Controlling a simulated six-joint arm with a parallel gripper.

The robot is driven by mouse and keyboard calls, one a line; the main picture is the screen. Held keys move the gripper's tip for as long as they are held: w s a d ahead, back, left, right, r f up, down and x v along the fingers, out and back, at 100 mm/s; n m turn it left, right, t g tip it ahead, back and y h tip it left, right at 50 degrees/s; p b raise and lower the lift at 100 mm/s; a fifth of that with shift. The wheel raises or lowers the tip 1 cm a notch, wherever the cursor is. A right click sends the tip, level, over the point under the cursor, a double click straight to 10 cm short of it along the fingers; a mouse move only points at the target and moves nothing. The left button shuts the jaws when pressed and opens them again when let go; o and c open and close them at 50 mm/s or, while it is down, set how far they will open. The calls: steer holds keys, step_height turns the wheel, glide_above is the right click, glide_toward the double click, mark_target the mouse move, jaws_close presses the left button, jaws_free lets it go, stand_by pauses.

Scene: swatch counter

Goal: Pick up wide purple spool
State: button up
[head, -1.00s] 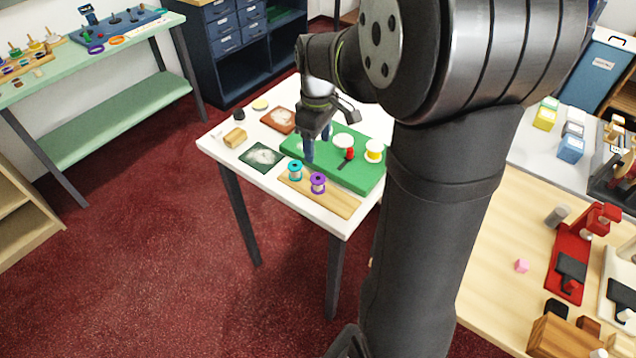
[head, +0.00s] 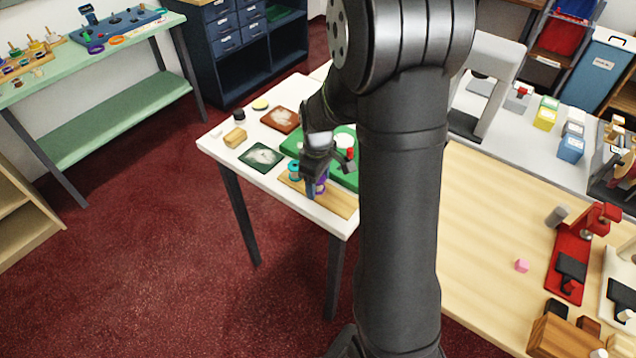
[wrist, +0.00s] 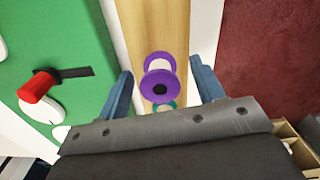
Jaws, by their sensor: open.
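The wide purple spool (wrist: 160,75) stands on a wooden board (wrist: 158,25) in the wrist view, between my gripper's two blue fingers and apart from both. In the head view the purple spool (head: 321,186) is partly hidden by my gripper (head: 316,188), which is over it at the board (head: 340,204). In the wrist view my gripper (wrist: 163,90) is open, with nothing held. A teal spool (head: 295,171) stands on the same board just left of the purple one, and part of it shows in the wrist view (wrist: 165,106).
A dark green swatch (head: 262,156) lies left of the board. The white table's front edge (head: 300,212) is close to the board.

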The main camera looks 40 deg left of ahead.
steer(key=c, duration=1)
steer(key=shift+c, duration=0.2)
steer(key=shift+r, duration=0.1)
